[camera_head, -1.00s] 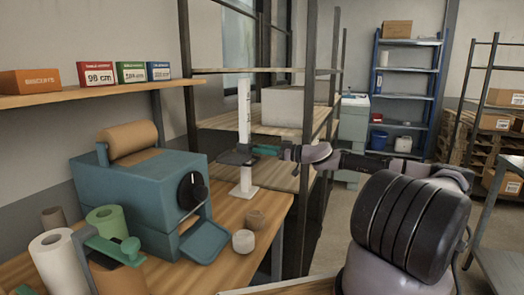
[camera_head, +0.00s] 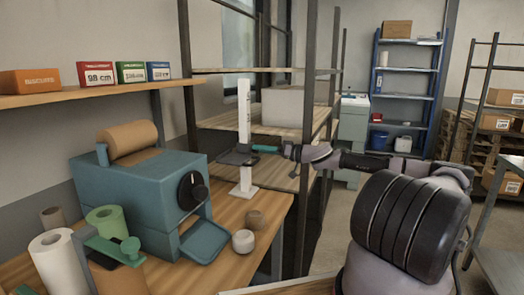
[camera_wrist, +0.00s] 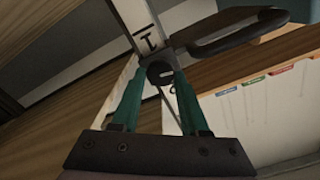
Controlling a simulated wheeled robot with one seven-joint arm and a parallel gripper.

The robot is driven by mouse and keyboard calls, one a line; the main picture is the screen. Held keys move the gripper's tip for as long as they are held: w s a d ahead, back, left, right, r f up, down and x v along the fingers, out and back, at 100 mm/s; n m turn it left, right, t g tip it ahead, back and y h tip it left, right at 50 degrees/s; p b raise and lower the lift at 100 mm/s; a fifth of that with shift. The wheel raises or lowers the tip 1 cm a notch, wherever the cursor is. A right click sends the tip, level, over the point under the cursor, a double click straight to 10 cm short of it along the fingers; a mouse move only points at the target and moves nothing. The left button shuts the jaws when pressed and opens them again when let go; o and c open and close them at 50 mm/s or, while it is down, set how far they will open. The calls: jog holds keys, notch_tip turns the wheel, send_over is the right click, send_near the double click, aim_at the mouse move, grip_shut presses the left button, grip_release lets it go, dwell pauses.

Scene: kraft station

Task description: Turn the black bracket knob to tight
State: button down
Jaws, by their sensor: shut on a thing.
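The black bracket (camera_head: 234,157) sits on an upright white post (camera_head: 244,110) that stands on a flat white foot on the wooden bench. In the wrist view the bracket (camera_wrist: 235,32) reaches out to the right of the pale post (camera_wrist: 135,18), which carries dark markings. My gripper (camera_head: 254,149) comes to the post from the right in the head view. In the wrist view its green fingers (camera_wrist: 160,76) are shut on the black bracket knob (camera_wrist: 159,71), at the post's side. The knob is too small to make out in the head view.
A blue machine (camera_head: 140,190) with a black dial (camera_head: 192,192) stands left of the post. A dark shelf frame (camera_head: 305,130) rises close behind my arm.

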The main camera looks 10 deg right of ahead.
jog(key=shift+w+d+f+m, duration=0.1)
jog(key=shift+m, duration=3.75)
jog(key=shift+f+m, duration=0.1)
jog(key=shift+m, duration=3.75)
jog(key=shift+c, duration=2.2)
grip_release()
jog(key=shift+d, duration=0.1)
jog(key=v, duration=1)
jog(key=shift+s+d, duration=0.25)
